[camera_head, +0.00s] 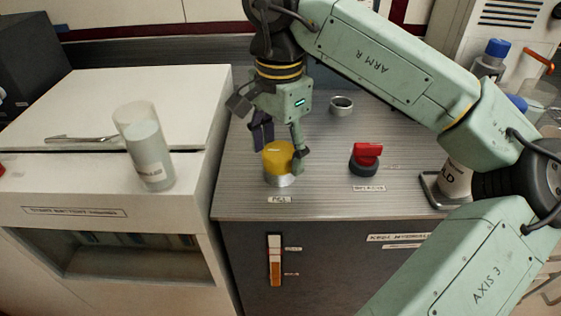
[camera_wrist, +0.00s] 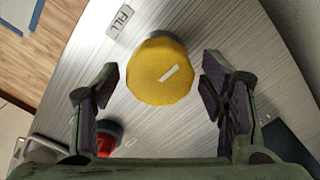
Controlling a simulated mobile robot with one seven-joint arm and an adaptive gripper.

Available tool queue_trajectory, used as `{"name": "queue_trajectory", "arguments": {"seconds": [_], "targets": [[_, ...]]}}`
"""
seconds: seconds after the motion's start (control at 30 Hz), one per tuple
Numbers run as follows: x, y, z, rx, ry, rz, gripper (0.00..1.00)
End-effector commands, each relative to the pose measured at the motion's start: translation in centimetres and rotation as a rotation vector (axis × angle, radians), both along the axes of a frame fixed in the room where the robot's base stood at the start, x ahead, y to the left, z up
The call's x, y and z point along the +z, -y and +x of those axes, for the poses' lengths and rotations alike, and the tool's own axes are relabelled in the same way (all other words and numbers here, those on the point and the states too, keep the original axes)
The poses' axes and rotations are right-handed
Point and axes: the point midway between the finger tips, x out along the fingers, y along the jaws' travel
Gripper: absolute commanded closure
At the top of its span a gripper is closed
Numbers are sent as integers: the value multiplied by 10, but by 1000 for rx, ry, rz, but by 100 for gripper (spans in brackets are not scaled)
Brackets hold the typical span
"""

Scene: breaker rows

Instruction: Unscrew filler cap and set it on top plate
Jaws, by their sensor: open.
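The yellow filler cap (camera_head: 278,156) sits on a silver neck (camera_head: 279,180) on the ribbed metal top plate (camera_head: 315,190), behind the small FILL label. In the wrist view the cap (camera_wrist: 160,71) shows from above with a pale mark on its face. My gripper (camera_head: 280,146) is open above the plate, pointing down at the cap. In the wrist view its two fingers (camera_wrist: 163,100) stand to the left and right of the cap, with a gap on each side. In the head view one finger shows just right of the cap and the other behind its left side.
A red knob (camera_head: 366,154) on a dark base stands right of the cap. A metal ring (camera_head: 341,105) lies behind. A liquid-filled glass cylinder (camera_head: 147,155) stands on the white cabinet at left. A white container (camera_head: 457,182) stands at right. Bare plate surrounds the cap.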

Motion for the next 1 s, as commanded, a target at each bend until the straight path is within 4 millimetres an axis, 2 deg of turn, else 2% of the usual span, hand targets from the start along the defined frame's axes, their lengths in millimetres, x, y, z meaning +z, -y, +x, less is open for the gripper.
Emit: {"name": "queue_trajectory", "arguments": {"seconds": [0.3, 0.5, 1.0], "targets": [[-2, 0, 0, -564, 2, -2, 35], [-1, 0, 0, -818, 1, 0, 35], [0, 0, 0, -847, -1, 0, 36]]}}
